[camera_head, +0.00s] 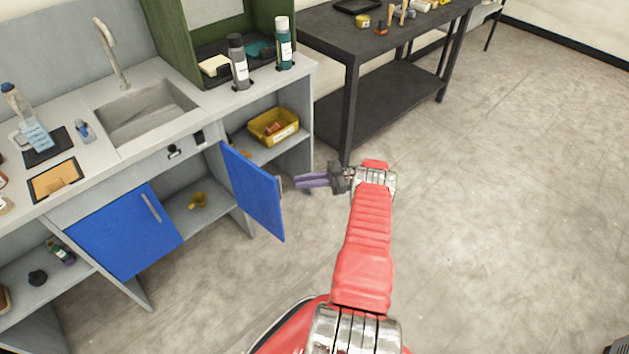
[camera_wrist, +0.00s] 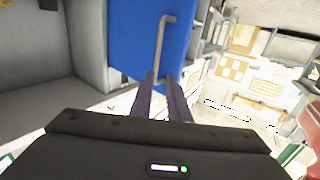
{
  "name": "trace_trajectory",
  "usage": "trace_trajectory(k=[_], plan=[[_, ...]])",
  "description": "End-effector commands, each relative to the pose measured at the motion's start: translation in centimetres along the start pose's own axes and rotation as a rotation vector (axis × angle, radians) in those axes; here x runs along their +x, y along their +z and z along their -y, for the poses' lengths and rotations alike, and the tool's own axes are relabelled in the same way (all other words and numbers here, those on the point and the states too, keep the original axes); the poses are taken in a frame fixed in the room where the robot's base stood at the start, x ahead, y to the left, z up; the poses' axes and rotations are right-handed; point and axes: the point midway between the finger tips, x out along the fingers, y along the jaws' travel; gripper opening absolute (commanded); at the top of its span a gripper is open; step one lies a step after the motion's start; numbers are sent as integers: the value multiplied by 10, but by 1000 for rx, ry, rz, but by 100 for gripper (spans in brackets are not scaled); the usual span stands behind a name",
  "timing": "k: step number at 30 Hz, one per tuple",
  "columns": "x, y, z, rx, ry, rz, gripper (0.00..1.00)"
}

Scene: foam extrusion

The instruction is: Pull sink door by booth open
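The blue sink door by the booth (camera_head: 252,192) stands swung out from the sink cabinet, at a wide angle to its front. The green booth (camera_head: 277,18) sits on the counter above and behind it. My gripper (camera_head: 297,181) is to the right of this door, its dark purple fingers pointing left at its outer face. In the wrist view, the door (camera_wrist: 185,40) carries a grey bar handle (camera_wrist: 161,45). My gripper's fingers (camera_wrist: 166,75) are apart, with tips near the handle's lower end. I cannot tell whether they touch it.
A second blue door (camera_head: 125,232) covers the left part of the sink cabinet. The shelf (camera_head: 190,212) beside it is exposed. A yellow bin (camera_head: 274,127) sits on the right shelf.

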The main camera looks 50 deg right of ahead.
Motion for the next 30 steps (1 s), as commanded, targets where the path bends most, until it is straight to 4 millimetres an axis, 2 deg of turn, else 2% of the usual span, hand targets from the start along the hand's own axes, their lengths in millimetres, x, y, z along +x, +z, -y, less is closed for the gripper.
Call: trace_trajectory(k=[3,12,30], plan=[[-16,1,0,-1,3,2,15],[-36,2,0,1,1,2,15],[-40,1,0,1,2,2,15]])
